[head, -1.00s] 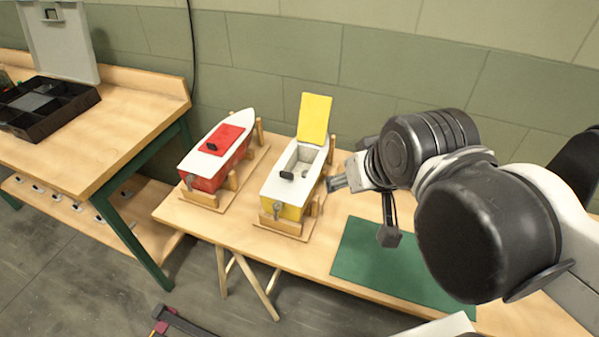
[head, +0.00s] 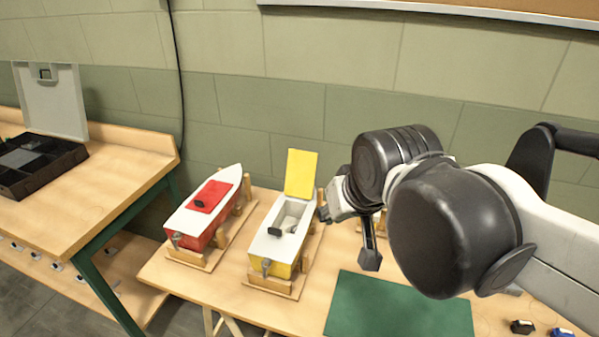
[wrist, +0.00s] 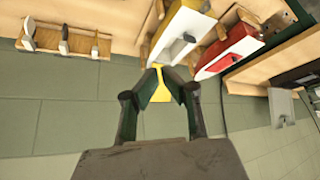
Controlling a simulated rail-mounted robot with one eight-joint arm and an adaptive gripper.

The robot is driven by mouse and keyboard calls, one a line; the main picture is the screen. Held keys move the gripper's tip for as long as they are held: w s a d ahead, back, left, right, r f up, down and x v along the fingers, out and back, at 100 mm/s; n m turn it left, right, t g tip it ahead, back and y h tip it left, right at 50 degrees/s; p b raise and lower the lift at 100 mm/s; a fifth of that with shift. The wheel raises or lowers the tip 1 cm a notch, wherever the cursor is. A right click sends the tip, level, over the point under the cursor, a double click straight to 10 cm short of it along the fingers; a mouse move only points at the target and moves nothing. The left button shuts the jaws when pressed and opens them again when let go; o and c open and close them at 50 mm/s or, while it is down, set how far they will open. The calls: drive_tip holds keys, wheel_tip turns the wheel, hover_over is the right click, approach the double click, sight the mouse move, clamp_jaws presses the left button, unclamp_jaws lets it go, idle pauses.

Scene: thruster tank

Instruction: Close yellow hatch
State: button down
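The yellow boat (head: 291,266) sits on a wooden cradle, with a white deck and an open compartment. Its yellow hatch (head: 301,173) stands raised at the compartment's far end. My gripper (head: 322,213) is just right of the boat, low and to the right of the hatch. In the wrist view my gripper (wrist: 160,78) has its two dark fingers apart, with a gap between them. The yellow hatch (wrist: 160,88) shows through that gap, and the yellow boat (wrist: 183,32) lies past the fingertips. I cannot tell whether a finger touches the hatch.
A red boat (head: 205,215) with a shut red hatch stands close on the left. A green mat (head: 400,305) lies at the right of the bench. The wall (head: 300,100) is close behind. A side table at left holds a black tray (head: 40,165).

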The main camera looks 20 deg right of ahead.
drive_tip(key=w+d+r+m+g, duration=0.1)
drive_tip(key=w+r, duration=0.4)
drive_tip(key=w, duration=0.4)
drive_tip(key=m+g+p, duration=0.2)
drive_tip(key=m+g, duration=0.1)
drive_tip(key=m, duration=0.1)
hover_over(303, 155)
drive_tip(key=s, duration=0.3)
drive_tip(key=f, duration=0.1)
drive_tip(key=w+d+f+m+g, duration=0.1)
drive_tip(key=w+d+f+m, duration=0.15)
drive_tip(key=w+f, duration=0.55)
drive_tip(key=shift+n+h, duration=0.4)
drive_tip(key=shift+n, duration=0.05)
drive_tip(key=shift+s+a+f+p, duration=0.2)
drive_tip(key=shift+f+p, duration=0.2)
drive_tip(key=shift+f, duration=0.85)
drive_tip(key=shift+s+a+f+p, duration=0.2)
drive_tip(key=shift+f+p, duration=0.15)
drive_tip(key=shift+f, duration=0.85)
drive_tip(key=shift+s+a+f+p, duration=0.2)
drive_tip(key=shift+f+p, duration=0.2)
drive_tip(key=shift+f, duration=0.85)
